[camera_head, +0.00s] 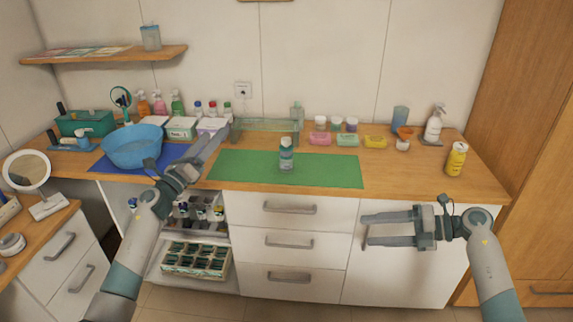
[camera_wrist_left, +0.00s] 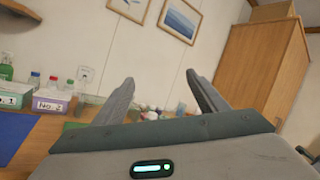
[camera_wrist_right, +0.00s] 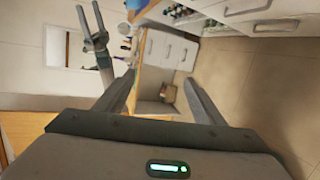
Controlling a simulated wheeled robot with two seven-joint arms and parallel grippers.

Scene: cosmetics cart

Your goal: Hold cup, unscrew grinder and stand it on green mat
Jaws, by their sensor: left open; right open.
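My right gripper (camera_head: 364,232) is open and empty, in front of the drawers, below the counter edge and right of the item. Neither gripper touches anything.
A blue bowl (camera_head: 133,150) sits on a blue mat (camera_head: 180,155) at the left. A clear rack (camera_head: 266,126) and small colored tubs (camera_head: 347,140) stand behind the green mat. A yellow can (camera_head: 456,159) and spray bottle (camera_head: 434,124) are at the right. The green mat is otherwise clear.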

